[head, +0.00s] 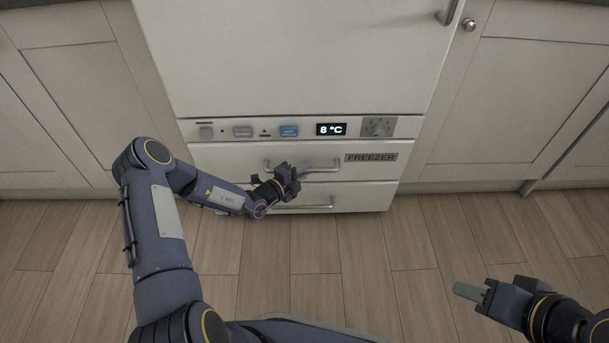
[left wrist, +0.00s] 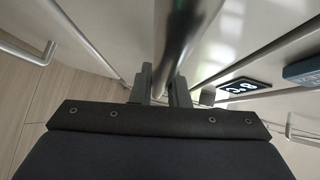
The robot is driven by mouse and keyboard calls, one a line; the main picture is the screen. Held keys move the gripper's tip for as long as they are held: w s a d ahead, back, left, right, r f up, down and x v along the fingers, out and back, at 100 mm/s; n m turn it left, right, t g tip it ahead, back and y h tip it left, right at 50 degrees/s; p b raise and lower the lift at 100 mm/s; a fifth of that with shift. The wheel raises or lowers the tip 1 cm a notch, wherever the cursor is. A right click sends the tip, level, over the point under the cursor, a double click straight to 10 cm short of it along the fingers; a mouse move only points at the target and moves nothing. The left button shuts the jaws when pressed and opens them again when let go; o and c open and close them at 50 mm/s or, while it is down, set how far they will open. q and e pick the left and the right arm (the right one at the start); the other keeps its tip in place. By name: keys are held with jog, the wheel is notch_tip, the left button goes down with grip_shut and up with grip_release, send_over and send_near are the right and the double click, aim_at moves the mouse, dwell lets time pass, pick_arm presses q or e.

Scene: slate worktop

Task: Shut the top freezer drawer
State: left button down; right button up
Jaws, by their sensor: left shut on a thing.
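The top freezer drawer (head: 225,155) is the white front with the FREEZER label, below the control strip. It looks flush or nearly flush with the fridge front; any small gap is hard to tell from above. Its bar handle (head: 325,168) runs across the front. In the left wrist view the bar (left wrist: 178,40) passes between the two fingers (left wrist: 160,85). My right gripper (head: 468,291) hangs over the floor at lower right, away from the drawer; its finger opening does not show clearly.
A lower drawer with its own handle (head: 305,207) sits beneath, close under my left gripper. The control strip (head: 220,132) with its 8 °C display (head: 331,129) is above. White cabinets (head: 60,100) flank the fridge. The wooden floor (head: 330,260) in front is clear.

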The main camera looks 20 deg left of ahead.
pick_arm(q)
jog(key=shift+w+a+r, duration=0.1)
jog(key=shift+w, duration=0.1)
jog(key=c, duration=1.4)
grip_release()
jog(key=shift+w, duration=0.1)
jog(key=f+p+v, duration=0.1)
jog(key=p+v, duration=0.1)
jog(key=v, duration=0.5)
jog(key=shift+s+r+p, duration=0.4)
jog(key=shift+s+r, duration=0.05)
jog(key=shift+r, duration=0.1)
